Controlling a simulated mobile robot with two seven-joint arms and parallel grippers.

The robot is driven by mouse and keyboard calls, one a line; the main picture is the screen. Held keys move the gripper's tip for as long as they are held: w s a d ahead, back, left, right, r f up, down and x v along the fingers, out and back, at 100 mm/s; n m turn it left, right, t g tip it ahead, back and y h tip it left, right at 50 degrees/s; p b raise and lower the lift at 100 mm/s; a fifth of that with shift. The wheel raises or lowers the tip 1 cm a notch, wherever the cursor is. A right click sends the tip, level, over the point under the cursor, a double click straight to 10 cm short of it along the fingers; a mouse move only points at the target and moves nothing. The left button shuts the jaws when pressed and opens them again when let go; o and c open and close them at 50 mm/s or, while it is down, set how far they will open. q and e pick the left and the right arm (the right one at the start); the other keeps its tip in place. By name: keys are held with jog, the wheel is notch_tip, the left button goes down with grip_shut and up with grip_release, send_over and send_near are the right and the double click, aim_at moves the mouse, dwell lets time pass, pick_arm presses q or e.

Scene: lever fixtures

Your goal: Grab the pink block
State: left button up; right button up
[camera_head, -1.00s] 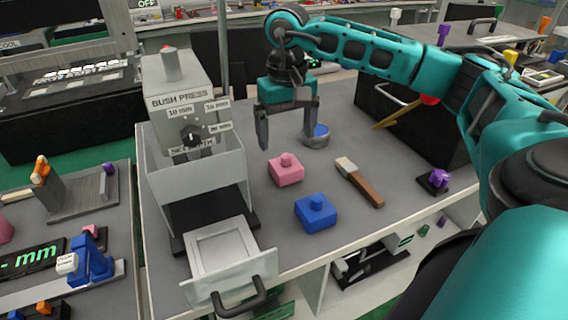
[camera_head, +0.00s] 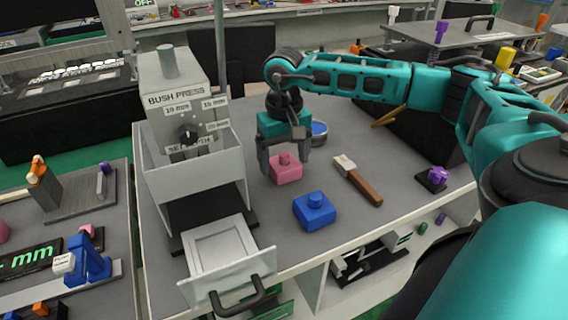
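The pink block (camera_head: 287,174) has a small knob on top and sits on the grey bench top (camera_head: 290,245). My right gripper (camera_head: 286,168) is lowered over it, pointing down. Its two fingers stand apart, one at the left of the block and one at the right near the knob. I cannot tell whether either finger touches the block. A blue block (camera_head: 314,212) with a similar knob sits in front of the pink one, to the right. My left gripper is not in view.
The bush press (camera_head: 180,100) stands left, with its drawer tray (camera_head: 222,250) pulled out in front. A hammer (camera_head: 360,182) lies right of the blocks. A round container with blue contents (camera_head: 319,130) is behind the gripper. A purple piece (camera_head: 437,177) sits at the right edge.

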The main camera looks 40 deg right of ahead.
jog(key=c, duration=1)
jog(key=shift+c, duration=0.6)
jog(key=shift+r, duration=0.15)
